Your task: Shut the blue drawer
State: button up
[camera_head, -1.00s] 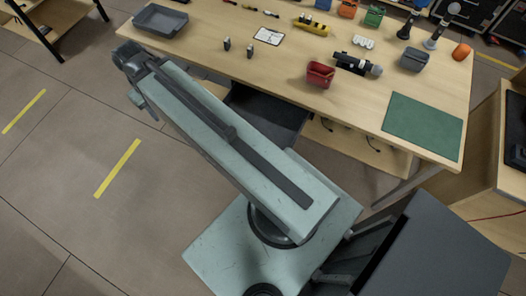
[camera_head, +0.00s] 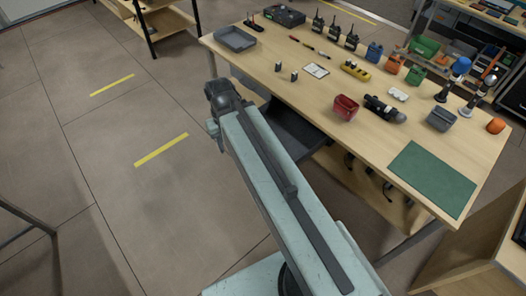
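A dark drawer or tray (camera_head: 298,130) sticks out from under the front edge of the wooden table (camera_head: 290,95), behind my arm. It looks dark grey to black in this light. I see no clearly blue drawer front, and my arm covers part of this one. My pale green arm reaches up the picture to a dark joint left of the drawer. My gripper's fingers do not show, so I cannot tell how they stand relative to the drawer.
The table top holds a grey tray (camera_head: 235,39), a red bin (camera_head: 345,107), a black flashlight (camera_head: 384,109), a green mat (camera_head: 432,178) and several radios. Cables hang under the table. A wooden cabinet (camera_head: 480,240) stands at the right. Floor at the left is open.

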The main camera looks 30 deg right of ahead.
aim_at(299, 137)
jog(key=z, duration=0.55)
jog(key=i, duration=1)
jog(key=u, duration=0.05)
jog(key=k, duration=0.5)
jog(key=u, duration=1.55)
jog(key=i, duration=0.35)
jog(key=u, duration=0.55)
